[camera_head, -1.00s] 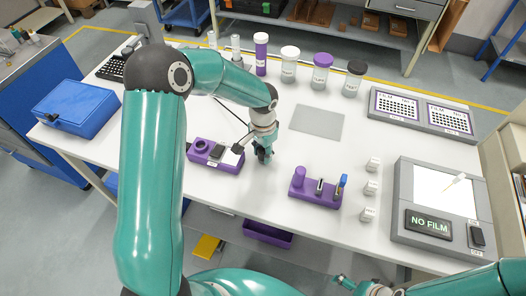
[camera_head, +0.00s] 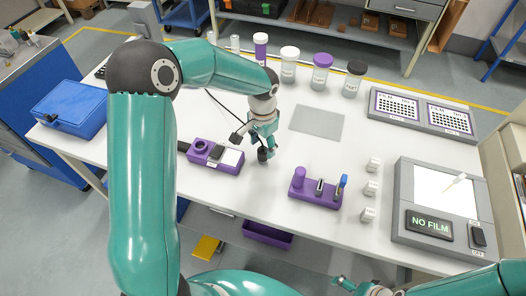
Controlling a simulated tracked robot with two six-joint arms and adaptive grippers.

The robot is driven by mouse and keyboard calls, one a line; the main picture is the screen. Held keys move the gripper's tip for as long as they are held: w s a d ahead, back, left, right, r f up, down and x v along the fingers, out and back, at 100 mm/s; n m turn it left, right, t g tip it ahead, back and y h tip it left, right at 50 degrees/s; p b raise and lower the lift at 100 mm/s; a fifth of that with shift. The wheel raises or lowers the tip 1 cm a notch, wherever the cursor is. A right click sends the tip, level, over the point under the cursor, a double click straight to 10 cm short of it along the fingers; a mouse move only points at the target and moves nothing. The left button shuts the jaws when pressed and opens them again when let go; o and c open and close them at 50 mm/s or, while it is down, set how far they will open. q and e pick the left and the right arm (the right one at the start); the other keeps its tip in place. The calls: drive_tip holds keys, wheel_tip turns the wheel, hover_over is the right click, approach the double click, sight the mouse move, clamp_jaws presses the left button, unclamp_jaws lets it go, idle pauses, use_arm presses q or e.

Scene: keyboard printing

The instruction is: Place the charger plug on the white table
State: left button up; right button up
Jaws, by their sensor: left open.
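My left gripper (camera_head: 250,147) is open over the white table (camera_head: 265,190), at the right end of a purple device (camera_head: 215,156). Its dark fingertips are spread, one beside the device's back right edge and one farther right, low over the table. I see nothing between them. I cannot clearly make out the charger plug. A small black block (camera_head: 184,147) sits at the device's left end, and a thin black cable (camera_head: 220,103) runs behind my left gripper. My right gripper (camera_head: 345,284) shows only in part at the bottom edge, away from these things.
A purple holder (camera_head: 316,191) with upright items stands to the right, beside several small white blocks. A grey panel (camera_head: 433,228) reads "NO FILM". Bottles (camera_head: 322,72) line the back, and a blue case (camera_head: 70,110) stands at left. A grey mat (camera_head: 317,121) lies mid-table.

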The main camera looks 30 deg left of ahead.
sight(263, 150)
use_arm(q)
wheel_tip(263, 150, up, 8)
drive_tip(key=shift+f, duration=0.1)
idle(0.6)
